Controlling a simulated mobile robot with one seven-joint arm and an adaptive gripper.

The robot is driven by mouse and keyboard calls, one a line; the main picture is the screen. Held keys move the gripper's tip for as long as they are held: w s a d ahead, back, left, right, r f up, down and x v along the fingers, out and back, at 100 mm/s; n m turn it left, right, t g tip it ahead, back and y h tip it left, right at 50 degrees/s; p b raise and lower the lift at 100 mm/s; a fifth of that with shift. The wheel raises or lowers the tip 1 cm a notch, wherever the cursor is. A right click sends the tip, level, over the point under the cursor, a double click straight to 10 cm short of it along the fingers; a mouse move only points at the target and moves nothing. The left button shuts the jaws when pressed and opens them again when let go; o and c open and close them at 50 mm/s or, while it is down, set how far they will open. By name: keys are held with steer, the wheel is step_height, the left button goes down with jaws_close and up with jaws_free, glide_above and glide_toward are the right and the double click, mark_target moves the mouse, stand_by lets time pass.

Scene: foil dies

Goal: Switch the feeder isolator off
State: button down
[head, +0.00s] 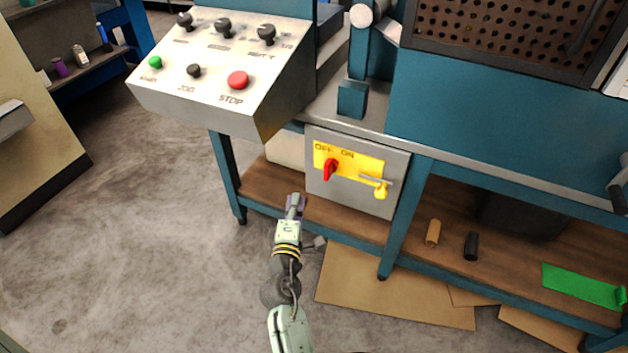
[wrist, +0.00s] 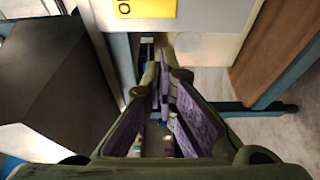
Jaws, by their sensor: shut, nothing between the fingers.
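The feeder isolator is a grey box (head: 358,198) under the bench with a yellow plate (head: 357,160) marked OFF on the left and ON on the right. Its red handle (head: 330,170) sits below the labels, its upper end leaning slightly right; I cannot tell for certain which label it points to. My gripper (head: 295,202) is shut and empty, left of and below the red handle, apart from it. In the wrist view its purple-padded fingers (wrist: 162,82) meet at the tips, and a corner of the yellow plate (wrist: 144,8) shows above; the handle is out of that view.
A yellow padlock (head: 380,190) hangs by a grey bar on the plate's right side. A sloped control panel (head: 215,85) with knobs and a red STOP button overhangs at upper left. A blue bench leg (head: 405,220) stands right of the box. Cardboard (head: 390,285) lies on the floor.

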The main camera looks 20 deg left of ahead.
mark_target(328, 170)
steer(key=p+x, duration=0.2)
steer(key=x, duration=0.8)
steer(key=shift+d+p, duration=0.85)
steer(key=shift+d, duration=1.15)
